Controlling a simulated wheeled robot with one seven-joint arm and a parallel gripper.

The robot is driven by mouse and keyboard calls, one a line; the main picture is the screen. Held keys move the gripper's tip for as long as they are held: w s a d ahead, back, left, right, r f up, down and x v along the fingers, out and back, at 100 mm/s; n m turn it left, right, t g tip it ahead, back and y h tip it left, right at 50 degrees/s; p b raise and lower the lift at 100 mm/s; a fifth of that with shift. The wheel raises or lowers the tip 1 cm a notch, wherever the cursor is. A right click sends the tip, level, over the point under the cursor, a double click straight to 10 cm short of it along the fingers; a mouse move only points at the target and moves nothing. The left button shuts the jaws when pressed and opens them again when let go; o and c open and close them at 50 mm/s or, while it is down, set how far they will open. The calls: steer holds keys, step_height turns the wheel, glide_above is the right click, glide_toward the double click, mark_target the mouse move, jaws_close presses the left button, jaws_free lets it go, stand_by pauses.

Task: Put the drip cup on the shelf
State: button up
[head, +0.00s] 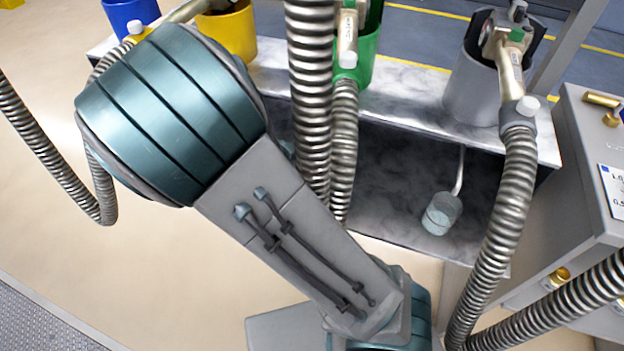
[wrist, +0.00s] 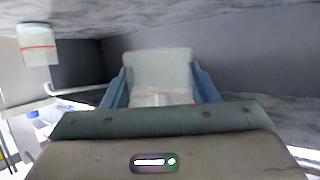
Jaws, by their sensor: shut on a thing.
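In the wrist view my gripper (wrist: 161,86) has its two blue fingers on either side of a pale translucent cup (wrist: 160,66) with a reddish line, and is shut on it. Grey mottled surface runs along the top of this view, and dark grey walls lie behind the cup. A second pale container (wrist: 38,44) with a red line is at the upper left, apart from my gripper. In the head view a small clear cup (head: 441,213) with a bent metal rod is in the dark recess of the grey shelf unit (head: 405,107). My gripper is hidden there.
A grey holder (head: 472,88) with a nozzle and hose stands at the right of the unit's top. Green (head: 369,45), yellow (head: 230,32) and blue (head: 128,12) holders stand farther left. Ribbed hoses (head: 505,215) hang in front. A grey cabinet (head: 586,160) is at right.

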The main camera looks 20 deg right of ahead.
steer(key=shift+f+b, duration=1.25)
steer(key=shift+f, duration=2.75)
steer(key=o, duration=1.1)
steer(key=shift+f, duration=0.15)
steer(key=shift+c, duration=0.2)
steer(key=p+v, duration=0.3)
steer(key=v, duration=0.9)
